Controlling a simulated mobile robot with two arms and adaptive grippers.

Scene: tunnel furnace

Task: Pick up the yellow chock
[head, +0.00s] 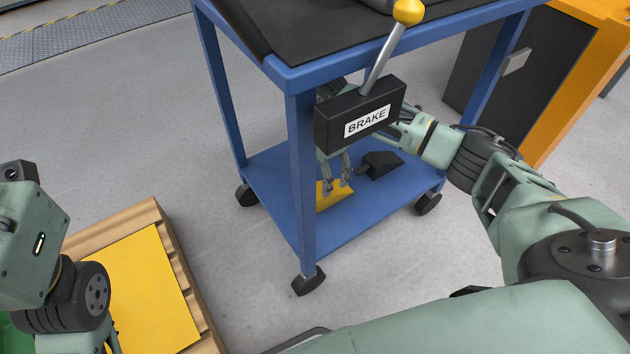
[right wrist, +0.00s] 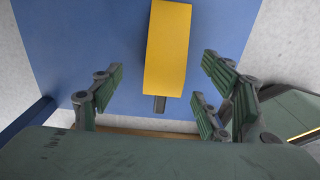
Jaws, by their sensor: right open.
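The yellow chock (head: 334,194) lies on the lower shelf of the blue cart (head: 301,180). It is partly hidden by my right gripper (head: 337,182) in the head view. In the right wrist view the chock (right wrist: 167,48) shows as a long yellow block with a small dark piece at its near end. My right gripper (right wrist: 158,88) is open, with its fingers spread to the left and right of the chock's line. The chock is ahead of the fingers and nothing is held. My left arm is at the left edge, and its fingers are out of view.
A dark wedge-shaped block (head: 380,163) lies beside the yellow chock on the shelf. The black BRAKE box (head: 360,112) with its yellow-knobbed lever hangs above my right gripper. The cart's front post (head: 303,190) stands close left. A wooden pallet (head: 187,275) is at lower left.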

